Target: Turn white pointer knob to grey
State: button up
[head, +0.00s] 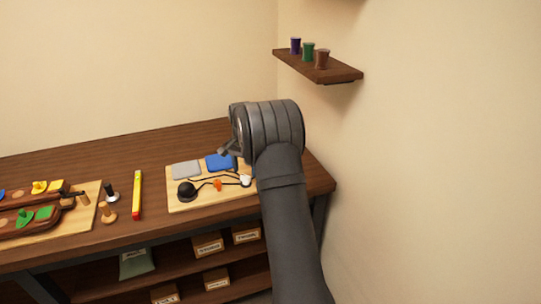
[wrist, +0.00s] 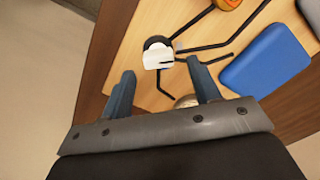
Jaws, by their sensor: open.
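The white pointer knob (head: 245,181) sits near the right end of a light wooden board (head: 190,206). In the wrist view the white knob (wrist: 156,56) stands on a dark round base, with black lines spreading from it over the board.
A black ball-shaped knob (head: 187,190) and an orange knob (head: 217,185) are on the same board. A wall shelf (head: 320,68) with three cups is at the right. Bare table lies behind the board.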

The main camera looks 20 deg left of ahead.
aim_at(245, 176)
notch_tip(245, 176, up, 14)
jog(key=m, duration=0.5)
notch_tip(245, 176, down, 17)
jog(key=shift+s+r, duration=0.1)
jog(key=shift+s, duration=0.05)
jog(key=c, duration=0.9)
jog(key=shift+n, duration=2)
jog(key=shift+c, duration=0.4)
